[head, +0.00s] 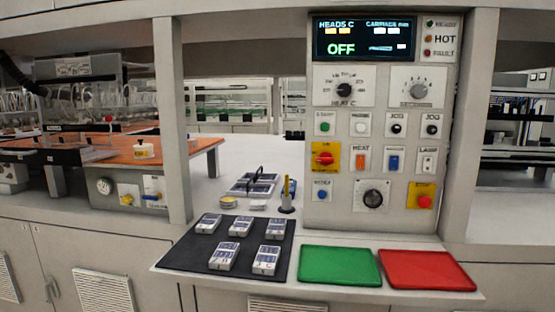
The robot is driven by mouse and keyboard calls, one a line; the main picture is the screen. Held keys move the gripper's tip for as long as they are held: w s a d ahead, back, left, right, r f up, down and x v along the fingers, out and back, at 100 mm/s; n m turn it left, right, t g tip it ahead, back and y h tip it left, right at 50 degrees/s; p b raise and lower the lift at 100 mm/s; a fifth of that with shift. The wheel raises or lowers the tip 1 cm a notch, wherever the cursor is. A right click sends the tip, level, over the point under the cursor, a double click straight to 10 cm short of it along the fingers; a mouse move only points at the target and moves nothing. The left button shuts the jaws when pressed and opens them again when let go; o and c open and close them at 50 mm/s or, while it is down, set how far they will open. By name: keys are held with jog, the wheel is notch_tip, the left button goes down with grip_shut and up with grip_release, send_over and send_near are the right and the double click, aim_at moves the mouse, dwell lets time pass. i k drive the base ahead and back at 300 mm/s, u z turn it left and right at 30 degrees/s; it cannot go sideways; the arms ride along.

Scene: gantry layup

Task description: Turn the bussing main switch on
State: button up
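A grey control panel (330,205) stands upright right of centre. Its display (364,38) reads "OFF" in green. A red rotary knob on a yellow plate (325,158) sits at the panel's left; it looks like a main switch, but its label is too small to read. Beside it are an orange-red switch marked HEAT (361,160), a blue switch (394,161) and a white switch marked LASER (428,162). No label reading "bussing" can be made out. My gripper is not in view.
A red button on yellow (424,201) and a black dial (373,197) sit lower on the panel. A black mat (200,259) with several small devices, a green tray (339,277) and a red tray (428,281) lie in front. A left box (130,190) carries a gauge and blue handle.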

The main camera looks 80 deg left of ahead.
aim_at(325, 158)
jog(key=u, duration=2.7)
jog(key=k, duration=0.65)
jog(key=u, duration=0.4)
jog(key=i, duration=1.15)
